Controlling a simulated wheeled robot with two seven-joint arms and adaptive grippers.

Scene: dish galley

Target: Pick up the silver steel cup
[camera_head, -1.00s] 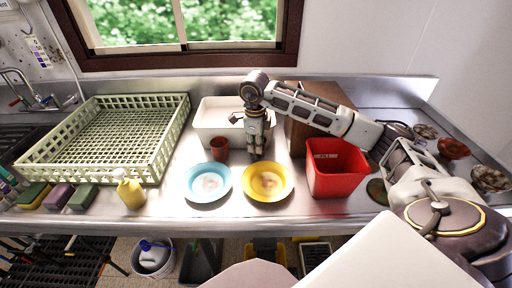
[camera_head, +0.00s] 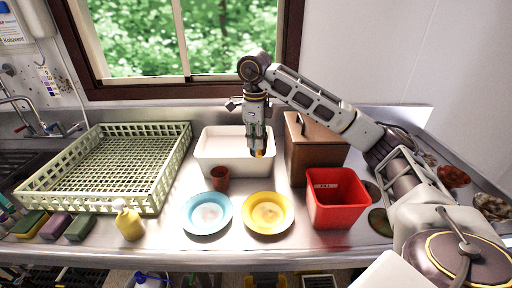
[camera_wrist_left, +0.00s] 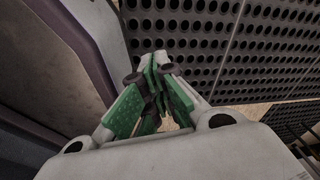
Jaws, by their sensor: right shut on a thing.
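My right gripper (camera_head: 257,150) hangs fingers-down in the head view, above the counter behind the yellow plate. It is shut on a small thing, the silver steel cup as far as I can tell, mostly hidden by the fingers. Only a small patch with an orange-yellow tint (camera_head: 258,153) shows at the fingertips. No other silver cup shows on the counter. My left gripper (camera_wrist_left: 153,78) shows in the left wrist view with its green fingers close together and nothing visible between them; it is outside the head view.
A blue plate (camera_head: 207,226) and a yellow plate (camera_head: 288,213) lie in front. A brown cup (camera_head: 220,179), a white tub (camera_head: 220,160), a red bin (camera_head: 337,213) and a brown box (camera_head: 316,160) stand near.

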